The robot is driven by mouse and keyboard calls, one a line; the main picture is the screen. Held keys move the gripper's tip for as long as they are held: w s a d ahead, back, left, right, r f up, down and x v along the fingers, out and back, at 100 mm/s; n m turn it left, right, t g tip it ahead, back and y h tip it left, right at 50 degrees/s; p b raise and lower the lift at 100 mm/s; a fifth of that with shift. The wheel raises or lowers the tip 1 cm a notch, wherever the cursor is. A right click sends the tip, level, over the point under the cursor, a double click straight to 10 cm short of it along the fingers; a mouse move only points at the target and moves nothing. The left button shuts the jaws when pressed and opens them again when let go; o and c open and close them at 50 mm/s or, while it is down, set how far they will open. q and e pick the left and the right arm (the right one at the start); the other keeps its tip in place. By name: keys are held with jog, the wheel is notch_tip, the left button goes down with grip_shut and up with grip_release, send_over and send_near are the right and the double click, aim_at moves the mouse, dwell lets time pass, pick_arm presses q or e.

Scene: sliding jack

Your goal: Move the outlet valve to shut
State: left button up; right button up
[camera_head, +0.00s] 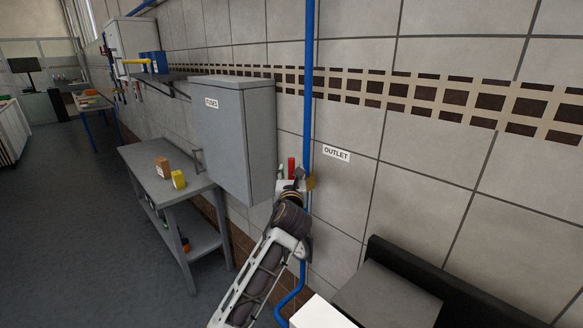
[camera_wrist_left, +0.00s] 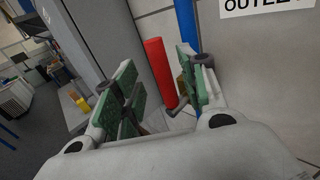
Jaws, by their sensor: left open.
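The outlet valve's red handle (camera_head: 291,168) stands roughly upright, just left of the blue pipe (camera_head: 309,90) and below the OUTLET sign (camera_head: 336,153). A brass-coloured valve body (camera_head: 311,182) sits on the pipe beside it. My left gripper (camera_head: 290,186) is at the valve and hides the handle's lower part in the head view. In the left wrist view the red handle (camera_wrist_left: 160,70) shows between the two spread green-padded fingers of the gripper (camera_wrist_left: 157,82). The gripper is open, and I see no clear contact. My right gripper is not in view.
A grey FUSES cabinet (camera_head: 232,135) juts from the wall close to the left of my gripper. A grey workbench (camera_head: 165,180) with small boxes stands further left. A dark-edged grey unit (camera_head: 385,290) is at the lower right.

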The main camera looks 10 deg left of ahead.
aim_at(292, 169)
pick_arm(q)
jog(key=shift+w+a+p, duration=0.2)
jog(key=shift+w+a, duration=0.05)
jog(key=shift+w, duration=1.05)
jog(key=shift+w+a+p, duration=0.15)
jog(key=shift+w+a, duration=0.1)
jog(key=shift+w, duration=1)
grip_shut()
